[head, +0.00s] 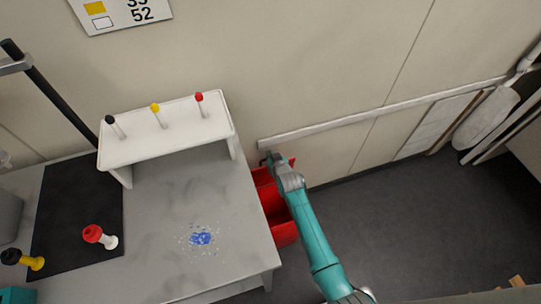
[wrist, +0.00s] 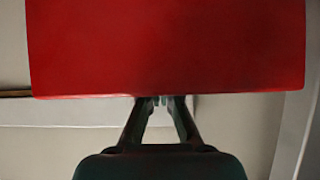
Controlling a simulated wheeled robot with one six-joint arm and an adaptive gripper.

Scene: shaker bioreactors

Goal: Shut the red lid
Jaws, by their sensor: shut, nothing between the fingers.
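A red bin (head: 285,234) stands on the floor against the right side of the grey table, partly hidden by my arm. Its dark red inside shows, so it looks open. The red lid (wrist: 165,50) fills the upper part of the wrist view as a flat panel with a straight lower edge. My gripper (head: 266,159) is at the wall end of the bin, near the lid. In the wrist view its fingers (wrist: 160,101) are shut and empty, with the tips right at the lid's edge. I cannot tell whether they touch it.
The grey table (head: 176,226) carries a white rack (head: 165,135) with several coloured-top pins, a black mat (head: 75,215) and a blue spill (head: 201,238). A white wall rail (head: 330,128) runs close behind my gripper.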

